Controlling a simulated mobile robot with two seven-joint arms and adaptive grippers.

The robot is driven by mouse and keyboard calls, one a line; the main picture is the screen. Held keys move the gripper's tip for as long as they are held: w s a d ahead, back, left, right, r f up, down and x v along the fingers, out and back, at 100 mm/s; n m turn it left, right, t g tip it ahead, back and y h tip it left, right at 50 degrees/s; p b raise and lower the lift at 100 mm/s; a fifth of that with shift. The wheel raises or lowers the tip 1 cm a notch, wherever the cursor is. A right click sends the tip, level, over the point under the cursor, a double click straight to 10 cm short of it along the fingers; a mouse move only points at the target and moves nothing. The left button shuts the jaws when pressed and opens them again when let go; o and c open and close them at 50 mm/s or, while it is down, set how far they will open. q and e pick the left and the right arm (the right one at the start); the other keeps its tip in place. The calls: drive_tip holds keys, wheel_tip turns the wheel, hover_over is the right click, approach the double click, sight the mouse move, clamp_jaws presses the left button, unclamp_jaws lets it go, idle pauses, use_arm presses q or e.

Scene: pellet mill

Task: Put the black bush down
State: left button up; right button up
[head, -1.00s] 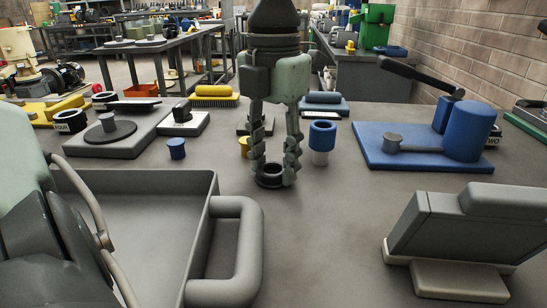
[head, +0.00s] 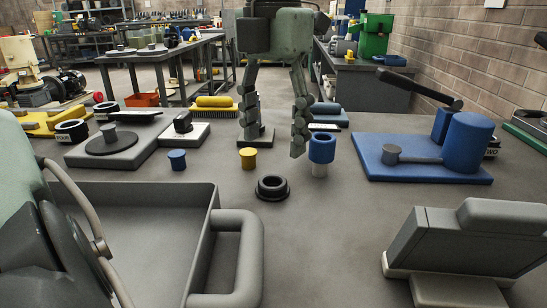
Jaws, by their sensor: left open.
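The black bush (head: 272,188), a short flanged ring, stands upright on the grey table in the middle of the head view, behind the handle of the grey tray. My left gripper (head: 274,138) hangs down from the top of the view with its fingers spread wide. It is empty and above the bush, with clear space between the fingertips and the bush. My right gripper does not show.
A grey tray (head: 135,188) with a thick handle is at front left. A blue cylinder with a pale base (head: 321,150), a yellow cylinder (head: 248,158) and a small blue cylinder (head: 177,160) stand nearby. A blue press (head: 468,143) is right; a grey angled device (head: 470,240) is front right.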

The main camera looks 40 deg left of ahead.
use_arm(q)
drive_tip(key=shift+r, duration=2.65)
